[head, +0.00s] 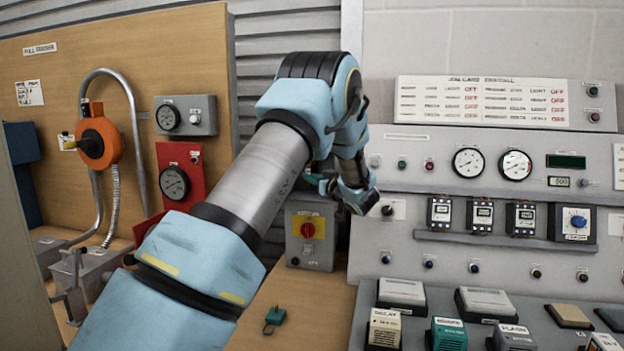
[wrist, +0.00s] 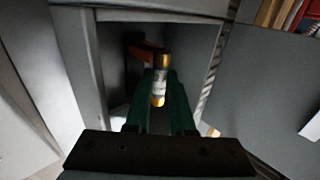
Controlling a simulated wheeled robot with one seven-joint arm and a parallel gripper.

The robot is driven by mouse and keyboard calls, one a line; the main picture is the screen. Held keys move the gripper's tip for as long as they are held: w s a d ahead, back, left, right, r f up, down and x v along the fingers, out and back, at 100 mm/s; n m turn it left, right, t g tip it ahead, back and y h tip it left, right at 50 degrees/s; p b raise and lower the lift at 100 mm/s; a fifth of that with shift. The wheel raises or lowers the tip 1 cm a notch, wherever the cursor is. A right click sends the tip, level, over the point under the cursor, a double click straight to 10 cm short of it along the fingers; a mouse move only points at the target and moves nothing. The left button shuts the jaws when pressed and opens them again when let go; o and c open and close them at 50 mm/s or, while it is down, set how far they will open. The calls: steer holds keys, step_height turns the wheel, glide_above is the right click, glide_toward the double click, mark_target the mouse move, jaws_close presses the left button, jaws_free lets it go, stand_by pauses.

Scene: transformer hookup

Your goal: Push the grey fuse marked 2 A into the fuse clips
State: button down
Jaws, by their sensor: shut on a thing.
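In the wrist view a small fuse (wrist: 159,87) with gold-coloured end caps and a pale grey body stands between the two green fingers of my gripper (wrist: 161,108). My gripper is shut on it. The print on the fuse is too small to read. The fuse is held in front of the opening of a grey box (wrist: 91,70) with a dark inside. I cannot make out the fuse clips, nor whether the fuse touches anything in there. In the head view my wrist hides most of my gripper, and the fuse does not show.
An orange piece (wrist: 145,52) shows inside the box behind the fuse. The box walls stand close on both sides. In the head view a grey box with a red knob (head: 308,229) is behind my wrist, and a green padlock-like item (head: 274,317) lies on the wooden bench.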

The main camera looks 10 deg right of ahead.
steer(key=shift+s+d+r, duration=0.1)
steer(key=shift+s+d, duration=0.05)
steer(key=shift+d, duration=0.45)
steer(key=shift+s, duration=0.1)
steer(key=shift+s+a, duration=0.3)
steer(key=shift+s, duration=0.3)
steer(key=shift+a, duration=0.2)
steer(key=shift+w+a, duration=0.2)
steer(key=shift+a, duration=0.25)
stand_by(0.6)
steer(key=shift+d, duration=0.1)
steer(key=shift+w+d, duration=0.3)
steer(key=shift+w, duration=0.35)
stand_by(0.6)
